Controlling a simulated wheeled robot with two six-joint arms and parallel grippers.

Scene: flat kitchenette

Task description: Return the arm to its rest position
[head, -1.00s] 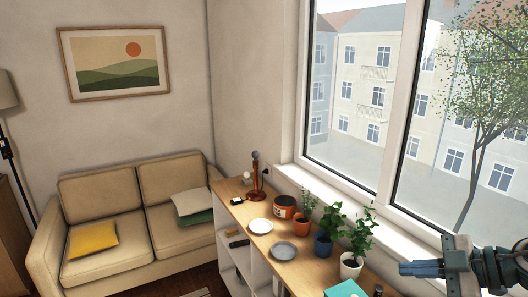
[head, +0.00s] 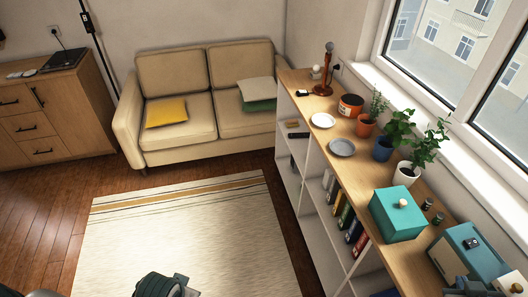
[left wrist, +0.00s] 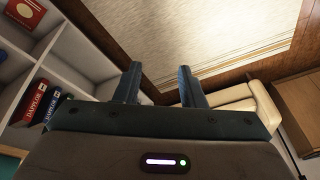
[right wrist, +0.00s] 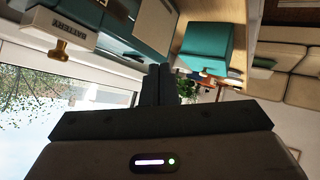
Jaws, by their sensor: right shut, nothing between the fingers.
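My right gripper (right wrist: 160,72) has its two fingers together with nothing between them in the right wrist view. In the head view it shows only partly, at the bottom right corner by the shelf top. My left gripper (left wrist: 159,74) has its fingers apart and empty in the left wrist view, with the floor and rug beyond them. A dark part of my own body shows at the bottom edge of the head view, over the rug.
A low shelf (head: 352,222) runs along the window with plates, potted plants, a teal box (head: 397,222) and a teal appliance (head: 470,250) near the right gripper. A beige sofa (head: 180,88) and a drawer cabinet (head: 40,115) stand behind. The rug (head: 190,235) is clear.

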